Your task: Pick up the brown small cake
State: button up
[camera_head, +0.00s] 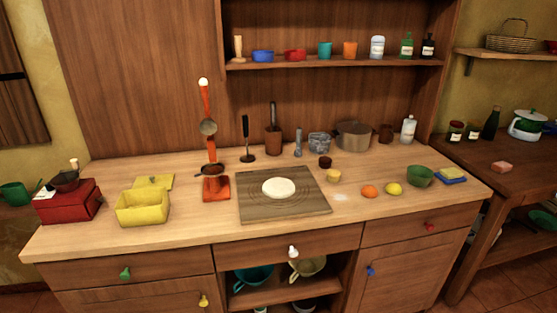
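A small dark brown cake-like item (325,162) sits on the wooden counter, right of the middle and just beyond the right back part of the board. It is small in the picture, so its details are hard to tell. A similar small pale yellow item (334,176) sits just in front of it, very close by. My gripper is not in view.
A dark board (318,205) with flat white dough (279,188) lies in front. A metal pot (353,135) and grey tin (319,142) stand behind. An orange fruit (369,191), lemon (394,188) and green bowl (420,176) lie right. A shelf (330,62) hangs above.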

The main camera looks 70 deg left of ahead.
aim_at(325, 162)
jog(key=u, duration=1.8)
